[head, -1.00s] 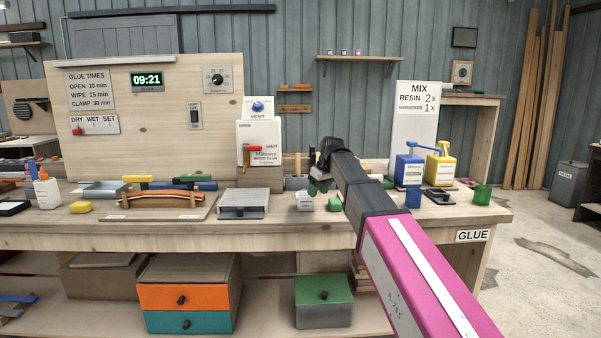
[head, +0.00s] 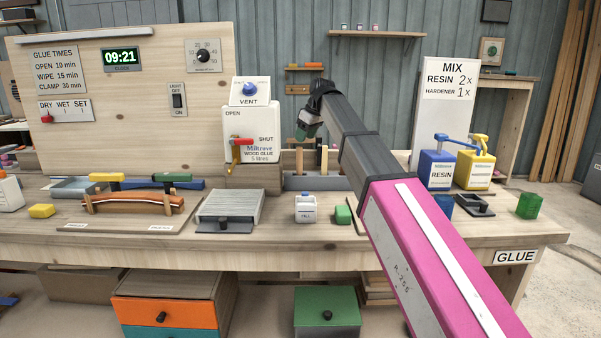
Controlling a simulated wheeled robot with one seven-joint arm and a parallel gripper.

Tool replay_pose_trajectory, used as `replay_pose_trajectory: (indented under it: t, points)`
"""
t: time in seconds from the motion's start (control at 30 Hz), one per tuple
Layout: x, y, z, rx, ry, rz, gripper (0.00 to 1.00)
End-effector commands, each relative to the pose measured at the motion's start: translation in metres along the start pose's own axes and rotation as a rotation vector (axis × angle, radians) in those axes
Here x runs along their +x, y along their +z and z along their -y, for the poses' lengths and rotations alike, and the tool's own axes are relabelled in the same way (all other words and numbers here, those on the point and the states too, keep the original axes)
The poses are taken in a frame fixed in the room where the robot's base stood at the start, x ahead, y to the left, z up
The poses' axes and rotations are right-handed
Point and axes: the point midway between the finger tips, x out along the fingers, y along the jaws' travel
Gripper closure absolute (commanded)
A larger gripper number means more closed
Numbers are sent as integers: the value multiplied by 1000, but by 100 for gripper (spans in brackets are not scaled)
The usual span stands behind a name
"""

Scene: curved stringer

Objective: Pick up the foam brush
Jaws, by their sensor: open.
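I cannot make out a foam brush for certain. Two upright wooden handles (head: 324,160) stand at a grey holder (head: 318,183) at the back of the bench, and whether either is the brush is too small to tell. My gripper (head: 303,134) is open and appears empty. It is raised above the bench, in the picture just above the holder and to the right of the white glue dispenser (head: 251,133). My arm hides part of the bench behind it.
The bench (head: 262,240) carries a clamped curved stringer (head: 135,203), a grey ribbed box (head: 229,210), a small white bottle (head: 306,208) and a green block (head: 343,214). The blue resin pump (head: 437,169) and yellow pump (head: 475,170) stand right of my arm. The bench's front strip is mostly clear.

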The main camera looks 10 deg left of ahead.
Motion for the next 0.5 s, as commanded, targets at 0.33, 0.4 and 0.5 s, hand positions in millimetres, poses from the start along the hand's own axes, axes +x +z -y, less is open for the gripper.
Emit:
replay_pose_trajectory:
  t: [0.33,0.4,0.5]
  points:
    - [41,1,0,1,0,2,46]
    - [45,0,0,1,0,1,46]
    - [55,0,1,1,0,1,46]
